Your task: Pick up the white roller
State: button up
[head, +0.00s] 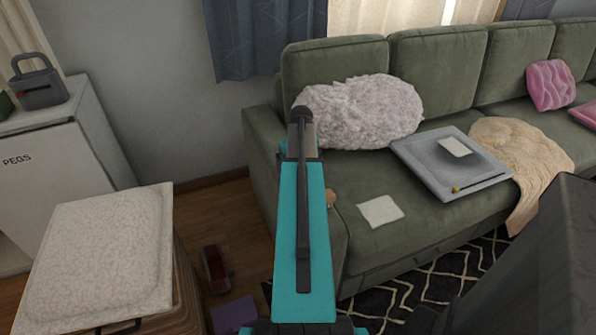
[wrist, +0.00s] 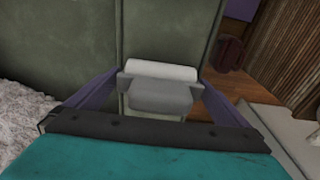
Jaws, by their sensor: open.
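The white roller (wrist: 162,69) shows in the wrist view as a pale, rounded bar lying crosswise, with a grey part just below it in the picture. It appears to be over the green sofa's arm. My gripper (wrist: 160,84) is open, with its purple fingers spread on the left and right of the roller. I cannot tell whether they touch it. In the head view my teal arm reaches toward the sofa's left arm, and I cannot make out the roller there.
The green sofa (head: 380,235) holds a fluffy pillow (head: 365,110), a grey tray (head: 450,180) and a pale square (head: 380,211). A white-topped stool or hamper (head: 100,250) stands at left. A dark red object (head: 215,268) and a purple item (head: 234,314) lie on the floor.

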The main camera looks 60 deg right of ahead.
jog(key=c, duration=1.2)
jog(key=shift+r, duration=5)
